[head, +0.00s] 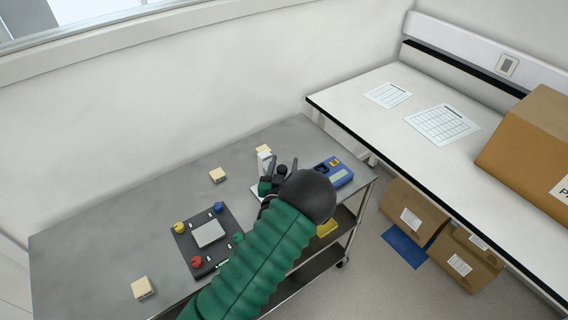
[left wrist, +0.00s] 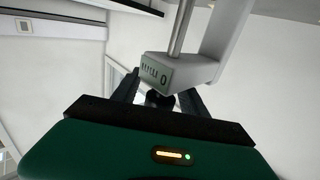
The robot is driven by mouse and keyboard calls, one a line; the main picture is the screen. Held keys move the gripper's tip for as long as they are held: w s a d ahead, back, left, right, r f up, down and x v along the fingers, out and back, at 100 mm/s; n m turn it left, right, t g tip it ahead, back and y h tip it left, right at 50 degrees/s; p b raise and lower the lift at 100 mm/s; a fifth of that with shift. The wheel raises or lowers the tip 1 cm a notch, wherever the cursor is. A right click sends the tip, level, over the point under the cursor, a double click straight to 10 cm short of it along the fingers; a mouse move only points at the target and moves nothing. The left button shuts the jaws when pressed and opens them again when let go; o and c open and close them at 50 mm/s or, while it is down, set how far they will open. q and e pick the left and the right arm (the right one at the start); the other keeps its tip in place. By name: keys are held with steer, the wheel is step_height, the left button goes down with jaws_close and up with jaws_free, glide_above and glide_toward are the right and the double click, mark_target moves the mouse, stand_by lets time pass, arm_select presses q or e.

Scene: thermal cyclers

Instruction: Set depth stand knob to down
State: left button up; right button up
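The depth stand is a white device with a metal rod and a block with a scale; its white body (left wrist: 222,35) fills the upper right of the left wrist view. In the head view its white upper part (head: 264,158) shows behind my gripper, and its base is mostly hidden by my arm. A dark round knob (left wrist: 158,98) sits below the scale block. My left gripper (head: 281,166) is at the stand, its fingers on either side of the knob, with gaps visible in the left wrist view (left wrist: 160,82). Which way the knob is set I cannot tell. My right gripper is out of view.
A blue device (head: 337,172) stands right of my gripper on the grey cart (head: 120,215). A black plate with coloured knobs (head: 190,240) lies to the left. Several small beige blocks (head: 217,175) are on the cart. A white bench (head: 385,125) and cardboard boxes (head: 412,213) are at right.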

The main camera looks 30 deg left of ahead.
arm_select(q)
steer(key=p+v, duration=0.1)
steer(key=v, duration=1.5)
steer(key=shift+s+d+p, duration=0.15)
steer(key=shift+s+p, duration=0.2)
steer(key=shift+p, duration=0.05)
